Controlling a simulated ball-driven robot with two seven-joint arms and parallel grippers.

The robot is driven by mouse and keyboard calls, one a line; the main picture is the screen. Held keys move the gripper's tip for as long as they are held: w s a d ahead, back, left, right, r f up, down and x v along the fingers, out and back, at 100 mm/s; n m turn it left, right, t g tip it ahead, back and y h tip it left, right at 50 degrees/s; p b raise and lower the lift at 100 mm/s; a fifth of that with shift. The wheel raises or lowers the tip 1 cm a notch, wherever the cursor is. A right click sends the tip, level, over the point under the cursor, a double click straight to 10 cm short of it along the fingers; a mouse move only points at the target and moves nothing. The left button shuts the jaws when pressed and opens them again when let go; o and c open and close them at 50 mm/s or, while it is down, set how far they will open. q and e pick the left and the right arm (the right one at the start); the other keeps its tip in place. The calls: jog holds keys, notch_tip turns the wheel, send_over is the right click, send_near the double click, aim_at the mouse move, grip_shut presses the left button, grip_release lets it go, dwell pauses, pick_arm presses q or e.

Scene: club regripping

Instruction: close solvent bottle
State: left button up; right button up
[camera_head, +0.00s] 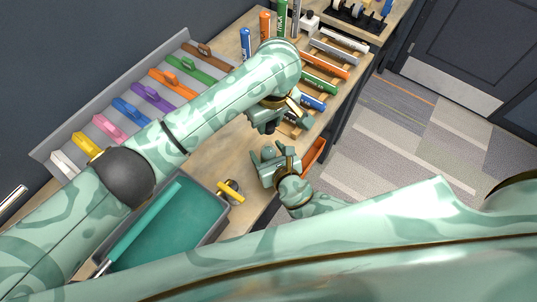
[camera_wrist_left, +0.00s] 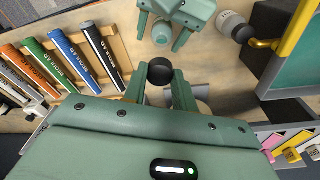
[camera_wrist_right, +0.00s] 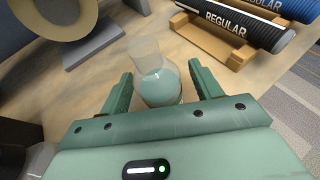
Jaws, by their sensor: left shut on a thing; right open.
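The solvent bottle (camera_wrist_right: 158,86) is clear with teal liquid inside and stands on the wooden bench; no cap shows on it. It also shows in the left wrist view (camera_wrist_left: 162,32). My right gripper (camera_wrist_right: 160,88) is open, with its fingers on either side of the bottle; contact cannot be told. In the head view it is low at the bench (camera_head: 268,160). My left gripper (camera_wrist_left: 160,80) is shut on a round black cap (camera_wrist_left: 159,71), held between its fingertips. In the head view my left gripper (camera_head: 266,124) is above and behind the right one.
Colored golf grips (camera_head: 320,84) lie on wooden racks at the right of the bench, with upright ones behind. A teal-lined tray (camera_head: 180,232) is at the front left. A yellow-handled tool (camera_head: 231,191) lies beside it. A grey rack (camera_head: 122,105) of colored handles runs along the left.

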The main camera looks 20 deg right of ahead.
jog(key=shift+w+a+f, duration=0.1)
jog(key=shift+w+f, duration=0.15)
jog(key=shift+w, duration=0.45)
jog(key=shift+c, duration=0.3)
grip_shut()
pick_arm(q)
send_over(269, 144)
jog(key=shift+s+f, duration=0.1)
jog(key=shift+f, duration=2.4)
jog(key=shift+f, duration=0.85)
jog(key=shift+f, duration=0.6)
